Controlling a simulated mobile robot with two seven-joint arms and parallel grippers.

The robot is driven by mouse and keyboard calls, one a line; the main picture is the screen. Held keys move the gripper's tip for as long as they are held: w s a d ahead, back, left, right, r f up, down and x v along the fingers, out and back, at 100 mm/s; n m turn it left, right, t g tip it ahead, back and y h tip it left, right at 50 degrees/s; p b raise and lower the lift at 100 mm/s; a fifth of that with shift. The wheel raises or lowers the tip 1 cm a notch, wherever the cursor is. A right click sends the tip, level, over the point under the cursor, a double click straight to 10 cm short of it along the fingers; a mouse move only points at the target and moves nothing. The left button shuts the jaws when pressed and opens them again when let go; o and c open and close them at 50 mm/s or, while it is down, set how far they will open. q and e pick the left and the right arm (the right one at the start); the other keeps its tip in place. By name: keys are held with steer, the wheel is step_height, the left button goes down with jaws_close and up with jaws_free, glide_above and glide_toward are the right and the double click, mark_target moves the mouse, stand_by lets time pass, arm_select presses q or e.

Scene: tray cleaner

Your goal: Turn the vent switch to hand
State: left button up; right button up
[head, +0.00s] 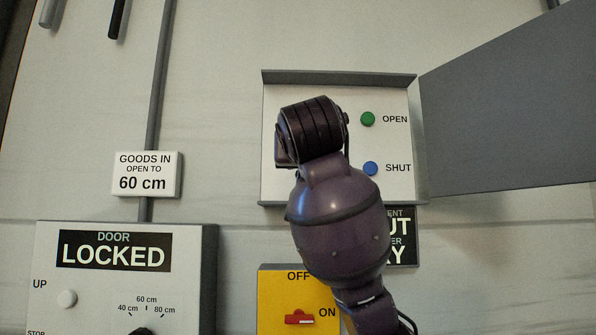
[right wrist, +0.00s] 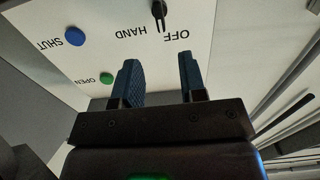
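The vent switch (right wrist: 158,11) is a black knob on the white panel, cut off by the top edge of the right wrist view. The labels HAND (right wrist: 130,31) and OFF (right wrist: 174,34) are printed beside it, upside down. The knob's narrow end lies between the two words; I cannot tell which one it marks. My right gripper (right wrist: 160,78) is open, its two blue fingers apart with nothing between them. The fingers are apart from the knob. In the head view my right arm covers the switch and the fingers cannot be made out. My left gripper is not in view.
The open vent box (head: 388,190) has a green OPEN button (head: 368,119) and a blue SHUT button (head: 371,169). Its grey door (head: 505,120) stands open at the right. Below are a yellow panel (head: 270,290) with a red switch (head: 299,319) and a DOOR LOCKED panel (head: 185,270).

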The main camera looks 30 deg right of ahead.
steer(key=p+x, duration=0.2)
steer(key=x, duration=0.8)
steer(key=shift+w+f+p, duration=0.1)
steer(key=shift+p, duration=0.3)
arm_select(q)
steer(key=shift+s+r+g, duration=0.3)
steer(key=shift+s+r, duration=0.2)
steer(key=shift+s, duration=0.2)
arm_select(e)
steer(key=shift+w+d, duration=0.3)
steer(key=shift+w, duration=0.2)
steer(key=c, duration=0.7)
